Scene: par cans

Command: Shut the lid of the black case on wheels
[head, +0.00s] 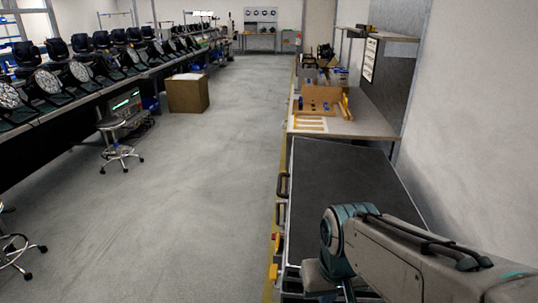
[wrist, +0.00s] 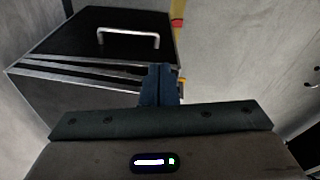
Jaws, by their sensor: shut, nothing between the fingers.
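The black case (head: 290,225) on wheels stands at the lower right in the head view, with silver edges and dark handles on its left side. Its broad dark lid (head: 345,180) looks flat or nearly flat. In the wrist view the case (wrist: 75,100) shows at the upper left, with a silver handle (wrist: 128,32) and pale edge strips with dark bands between them. I cannot tell whether the lid is fully down. My gripper (wrist: 160,72) is shut and empty, its fingertips in front of the case's right part. My arm hides the case's near end in the head view.
The grey floor to the left is open. A cardboard box (head: 187,93) and a stool (head: 118,150) stand by the long left bench of lamps.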

